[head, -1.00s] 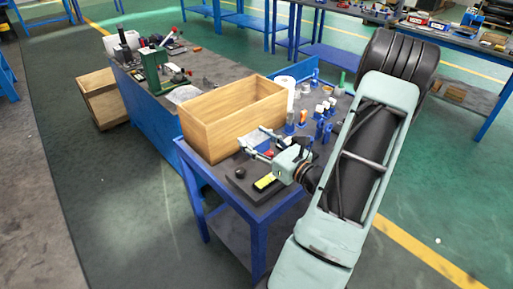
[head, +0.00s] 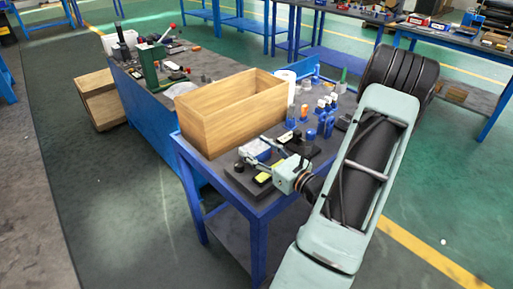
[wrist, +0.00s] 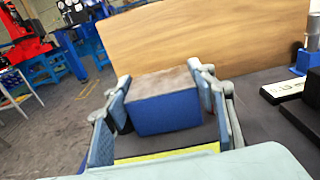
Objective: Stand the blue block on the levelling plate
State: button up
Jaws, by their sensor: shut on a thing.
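The blue block (wrist: 167,113), with a greyish top, sits between the two fingers of my gripper (wrist: 166,100) in the wrist view. In the head view my gripper (head: 256,150) is shut on the block (head: 257,149), which is small and partly hidden there. The dark levelling plate (head: 238,183) lies at the table's front corner, with a yellow strip (head: 263,178) on it and a black knob (head: 240,168) at its left. The strip also shows in the wrist view (wrist: 165,154), nearer than the block. I cannot tell whether the block touches the plate.
A large open wooden box (head: 225,120) stands close behind the gripper. Blue holders and bottles (head: 325,118) stand to the right on the table, with a white roll (head: 285,82) behind. A second bench (head: 155,72) with tools stands at the back left.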

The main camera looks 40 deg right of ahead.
jog(key=shift+f+b, duration=0.4)
jog(key=shift+f, duration=0.1)
dwell(0.4)
jog(key=o, duration=1.6)
jog(key=shift+c, duration=0.2)
jog(key=shift+o, duration=0.9)
jog(key=s, duration=0.8)
jog(key=s+d, duration=0.1)
jog(key=s, duration=0.3)
jog(key=shift+a, duration=0.1)
